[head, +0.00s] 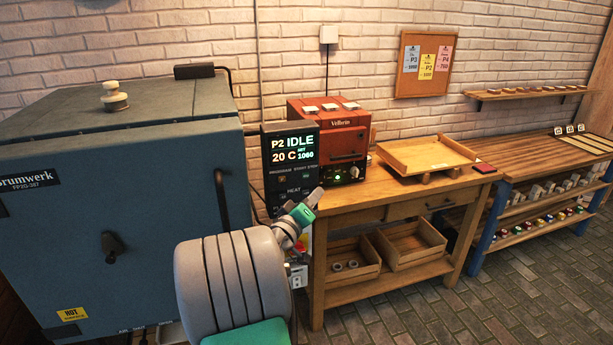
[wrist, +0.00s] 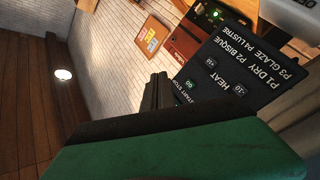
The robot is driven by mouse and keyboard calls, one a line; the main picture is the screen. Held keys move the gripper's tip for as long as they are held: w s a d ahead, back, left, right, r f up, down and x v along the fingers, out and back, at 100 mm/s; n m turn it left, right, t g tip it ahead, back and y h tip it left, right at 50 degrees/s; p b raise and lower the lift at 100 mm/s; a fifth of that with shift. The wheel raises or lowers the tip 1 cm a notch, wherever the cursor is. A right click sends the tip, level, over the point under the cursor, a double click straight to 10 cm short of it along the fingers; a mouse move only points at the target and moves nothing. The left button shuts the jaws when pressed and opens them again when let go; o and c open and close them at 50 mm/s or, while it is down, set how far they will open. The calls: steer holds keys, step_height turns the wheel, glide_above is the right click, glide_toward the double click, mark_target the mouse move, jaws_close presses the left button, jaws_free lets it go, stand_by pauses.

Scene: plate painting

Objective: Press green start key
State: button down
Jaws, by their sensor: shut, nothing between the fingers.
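The kiln controller (head: 290,148) is a dark box beside the blue kiln; its screen reads P2 IDLE, 20 C, SET 1060. In the wrist view its key panel (wrist: 235,68) shows tilted, with program names, HEAT keys and START STOP lettering. The green start key (wrist: 191,85) shows there, close to my fingertips. My gripper (head: 316,197) is shut and empty at the controller's lower right. Its dark fingers (wrist: 157,92) are together in the wrist view, left of the green key, apparently apart from it.
The blue kiln (head: 110,200) fills the left. A red Vellutin box (head: 330,115) stands right behind the controller on a wooden bench (head: 385,188), with a wooden tray (head: 425,158) beside it. A rack (head: 550,185) stands further right. The floor (head: 430,315) in front is clear.

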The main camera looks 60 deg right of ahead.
steer(key=shift+w+d, duration=2.35)
steer(key=shift+f+b, duration=0.1)
steer(key=shift+b, duration=0.25)
steer(key=shift+w+d, duration=0.3)
steer(key=shift+w+d+b, duration=0.25)
steer(key=shift+b, duration=0.1)
stand_by(0.4)
steer(key=shift+a, duration=0.1)
steer(key=shift+s+a, duration=0.45)
steer(key=shift+s, duration=0.1)
steer(key=shift+a+b, duration=0.1)
steer(key=shift+b, duration=0.2)
steer(key=shift+s+a+b, duration=0.35)
steer(key=shift+s+a, duration=1.35)
steer(key=shift+s, duration=0.05)
